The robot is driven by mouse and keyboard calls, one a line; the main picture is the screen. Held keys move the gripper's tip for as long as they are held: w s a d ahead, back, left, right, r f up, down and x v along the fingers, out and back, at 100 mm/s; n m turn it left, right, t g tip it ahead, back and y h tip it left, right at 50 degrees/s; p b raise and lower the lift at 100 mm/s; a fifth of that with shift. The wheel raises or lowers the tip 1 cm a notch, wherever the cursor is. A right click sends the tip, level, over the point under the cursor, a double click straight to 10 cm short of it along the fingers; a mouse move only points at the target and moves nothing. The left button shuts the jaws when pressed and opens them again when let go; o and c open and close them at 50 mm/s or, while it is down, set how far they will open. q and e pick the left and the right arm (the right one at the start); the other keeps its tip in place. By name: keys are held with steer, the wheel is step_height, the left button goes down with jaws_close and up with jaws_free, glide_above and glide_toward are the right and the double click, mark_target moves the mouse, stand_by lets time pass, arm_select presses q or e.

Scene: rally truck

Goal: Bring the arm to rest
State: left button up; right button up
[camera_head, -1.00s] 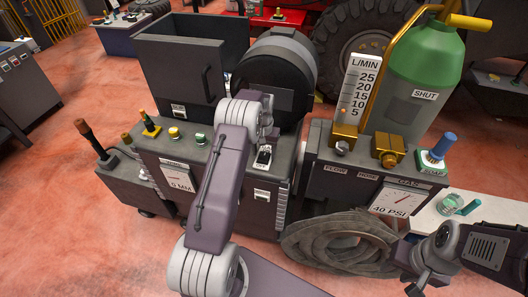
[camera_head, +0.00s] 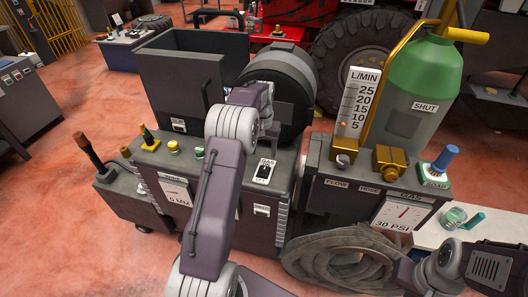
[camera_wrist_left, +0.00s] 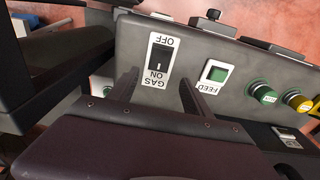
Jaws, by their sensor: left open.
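My left arm (camera_head: 212,205) rises from the bottom of the head view, bent above the dark grey control cabinet. In that view its gripper is largely hidden by the wrist. In the left wrist view the left gripper (camera_wrist_left: 157,82) is open and empty, fingers apart over the panel. The black GAS switch (camera_wrist_left: 160,57) lies beyond the gap between the fingers, and the green FEED button (camera_wrist_left: 217,74) lies right of them. The switch (camera_head: 264,172) is uncovered in the head view. Dark parts of my right arm (camera_head: 450,260) show at the lower right; its fingers cannot be made out.
A gas unit with a green bottle (camera_head: 425,75), brass fittings and a gauge (camera_head: 401,214) reading 30 PSI stands at the right. A coiled hose (camera_head: 335,258) lies in front. An open dark bin (camera_head: 190,80) and a round drum are behind the panel. Red floor is free at left.

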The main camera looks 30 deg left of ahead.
arm_select(q)
steer(key=w+d+r, duration=0.1)
steer(key=d+r, duration=0.2)
steer(key=r, duration=0.2)
steer(key=s+d+r+m, duration=0.2)
steer(key=s+d+r, duration=0.1)
steer(key=s+d, duration=0.5)
steer(key=s+d+f, duration=0.2)
steer(key=s+f, duration=0.2)
steer(key=s, duration=0.4)
steer(key=s+d+f, duration=0.2)
steer(key=s+f, duration=0.3)
steer(key=s, duration=0.4)
steer(key=shift+s+d+f, duration=0.15)
steer(key=shift+s+f, duration=0.05)
steer(key=shift+s, duration=0.1)
